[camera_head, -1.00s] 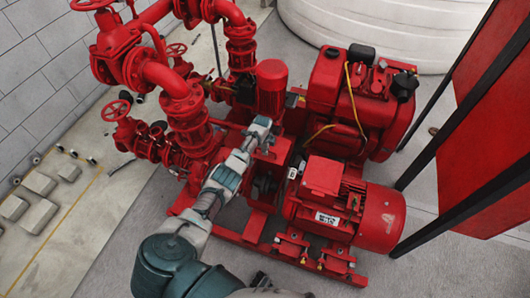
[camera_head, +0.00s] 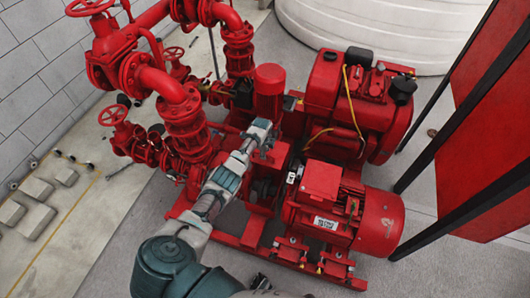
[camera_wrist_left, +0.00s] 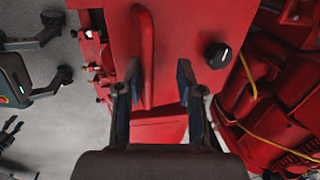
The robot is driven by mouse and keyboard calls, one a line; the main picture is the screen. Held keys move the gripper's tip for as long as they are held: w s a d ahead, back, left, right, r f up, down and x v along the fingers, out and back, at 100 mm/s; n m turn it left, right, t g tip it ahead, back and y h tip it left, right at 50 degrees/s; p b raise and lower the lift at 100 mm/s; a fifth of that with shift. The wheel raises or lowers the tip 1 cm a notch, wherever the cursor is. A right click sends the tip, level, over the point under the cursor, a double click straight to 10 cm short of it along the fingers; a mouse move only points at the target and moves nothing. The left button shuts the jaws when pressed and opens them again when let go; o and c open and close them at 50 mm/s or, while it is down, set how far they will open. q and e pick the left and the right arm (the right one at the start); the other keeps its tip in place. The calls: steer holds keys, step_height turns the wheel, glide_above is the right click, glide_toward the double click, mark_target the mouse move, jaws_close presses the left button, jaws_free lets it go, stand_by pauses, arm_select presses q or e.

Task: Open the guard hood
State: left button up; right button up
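The guard hood (camera_head: 278,152) is a red cover between the red pump pipework and the motor, partly hidden by my left arm. In the left wrist view a broad red panel (camera_wrist_left: 182,35), apparently this hood, has a long raised handle-like ridge (camera_wrist_left: 143,60) and a black knob (camera_wrist_left: 218,56). My left gripper (camera_head: 264,134) is over the hood. In the wrist view its fingers (camera_wrist_left: 158,80) are apart with nothing held, and the ridge's lower end lies between them; contact cannot be told. My right gripper (camera_wrist_left: 58,60) shows at the left of the wrist view, fingers apart and empty.
A red motor (camera_head: 342,205) stands right of the hood and a red engine (camera_head: 355,100) with a yellow cable behind it. Red pipes and valves (camera_head: 150,75) rise at left. A red panel with black posts (camera_head: 485,130) stands at right.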

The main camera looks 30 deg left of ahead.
arm_select(q)
steer(key=shift+r, duration=0.25)
step_height(320, 180, up, 11)
steer(key=s, duration=0.1)
steer(key=shift+s+d+r, duration=0.15)
steer(key=shift+s+r, duration=0.05)
steer(key=shift+s, duration=0.2)
steer(key=shift+f, duration=0.15)
